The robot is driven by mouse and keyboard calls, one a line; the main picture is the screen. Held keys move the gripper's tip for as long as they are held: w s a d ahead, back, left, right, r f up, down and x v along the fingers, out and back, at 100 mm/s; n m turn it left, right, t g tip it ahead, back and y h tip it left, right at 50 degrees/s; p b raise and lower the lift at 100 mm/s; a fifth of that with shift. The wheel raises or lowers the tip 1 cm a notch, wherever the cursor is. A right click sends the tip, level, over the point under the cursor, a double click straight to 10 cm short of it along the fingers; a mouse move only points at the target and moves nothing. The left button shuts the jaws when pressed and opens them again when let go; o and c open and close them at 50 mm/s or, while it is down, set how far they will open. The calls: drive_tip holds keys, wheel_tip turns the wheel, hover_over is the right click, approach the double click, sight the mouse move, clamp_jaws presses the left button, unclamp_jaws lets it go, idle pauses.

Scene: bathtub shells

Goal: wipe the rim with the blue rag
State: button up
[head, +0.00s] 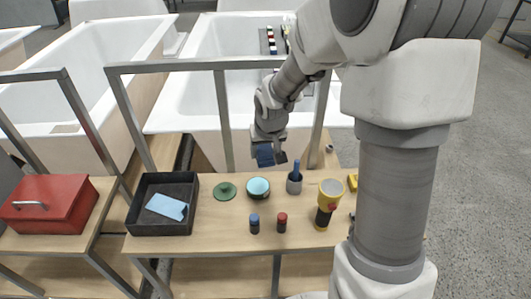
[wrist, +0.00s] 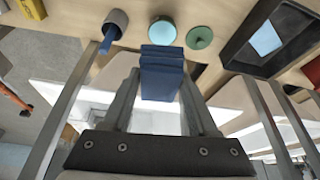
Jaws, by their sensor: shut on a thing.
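The blue rag (head: 264,154) is a dark blue folded pad in my gripper (head: 270,152). In the wrist view the rag (wrist: 162,72) sits between the two fingertips of my gripper (wrist: 162,85), which is shut on it. In the head view my gripper hangs above the back edge of the wooden bench, in front of the white bathtub shell. The tub's pale rim (head: 165,128) runs behind the metal frame, and the rag appears apart from it. My arm hides part of the tub's right side.
A black tray (head: 132,222) holds a light blue cloth (head: 166,207). Metal rails (head: 170,67) cross before the tubs. A red toolbox (head: 50,208) is left.

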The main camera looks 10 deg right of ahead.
drive_tip(key=m+b, duration=0.2)
drive_tip(key=b, duration=0.8)
hover_over(258, 184)
drive_tip(key=s, duration=0.1)
wheel_tip(258, 184, down, 15)
drive_tip(key=shift+h, duration=0.4)
drive_tip(key=shift+a+f+b, duration=0.15)
drive_tip(key=shift+f+b, duration=1.85)
drive_tip(key=shift+f, duration=0.7)
drive_tip(key=shift+s+f+b, duration=0.1)
drive_tip(key=shift+f+b, duration=0.5)
drive_tip(key=shift+b, duration=0.05)
wheel_tip(258, 184, up, 7)
drive_tip(key=p, duration=0.5)
drive_tip(key=shift+r, duration=0.15)
